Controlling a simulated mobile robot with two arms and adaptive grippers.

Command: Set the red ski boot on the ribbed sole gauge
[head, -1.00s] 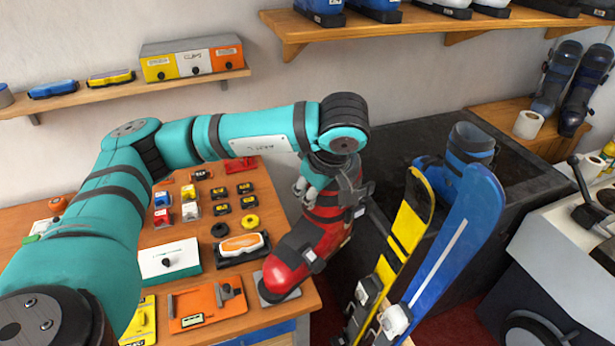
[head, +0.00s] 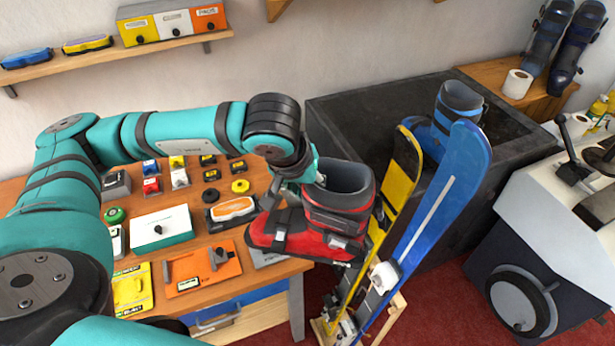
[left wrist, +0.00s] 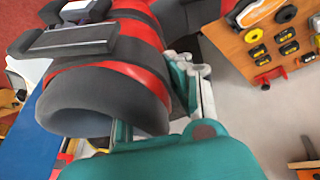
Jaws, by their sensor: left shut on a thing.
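The red ski boot (head: 318,218) with a dark grey cuff hangs at the right front corner of the workbench, toe to the left and sole roughly level. My left gripper (head: 309,184) is shut on the boot's cuff; its fingers are mostly hidden there. In the left wrist view the boot (left wrist: 125,75) fills the upper left, cuff opening toward the camera, with a gripper finger (left wrist: 190,85) against its side. A grey plate (head: 268,260), likely the sole gauge, shows partly on the bench corner below the toe; the boot hides the rest, and ribs cannot be made out. My right gripper is out of view.
Yellow skis (head: 403,178) and blue skis (head: 440,205) stand close right of the boot. An orange tray (head: 203,268), a white box (head: 162,229) and an orange-topped block (head: 232,209) crowd the bench (head: 262,288). A dark bin (head: 345,120) stands behind.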

